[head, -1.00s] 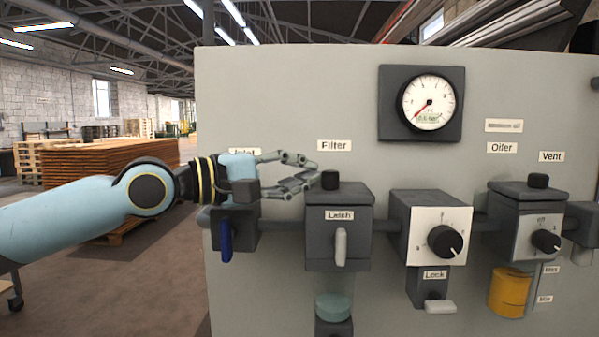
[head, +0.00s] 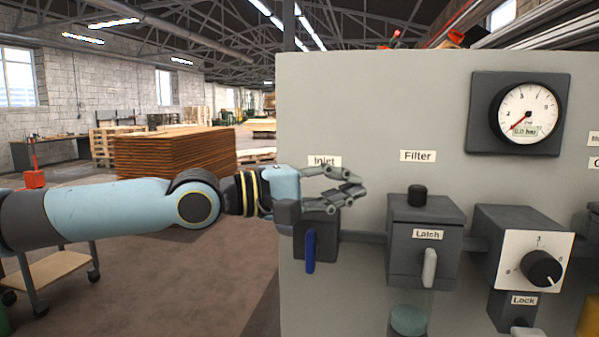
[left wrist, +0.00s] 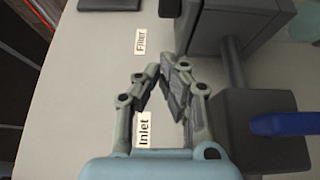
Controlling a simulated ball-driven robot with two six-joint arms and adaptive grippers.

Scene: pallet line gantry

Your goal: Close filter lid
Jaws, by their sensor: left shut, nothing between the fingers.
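The filter housing is a dark grey box (head: 418,262) on the panel under a "Filter" label. Its lid (head: 440,208), with a black knob (head: 417,195), lies flat on top of the box. A light grey latch handle (head: 429,268) hangs down on the front below the "Latch" label. My left gripper (head: 362,188) is shut and empty, left of the lid and apart from it, above the inlet block. In the left wrist view, its fingers (left wrist: 162,72) converge in front of the panel, and the filter box (left wrist: 218,28) shows beyond them. My right gripper is not in view.
The inlet block (head: 325,238) with a blue handle (head: 310,252) is just below my left gripper. A regulator with a dial (head: 541,268) stands right of the filter. A pressure gauge (head: 525,113) is above. Free floor lies left of the panel (head: 345,110).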

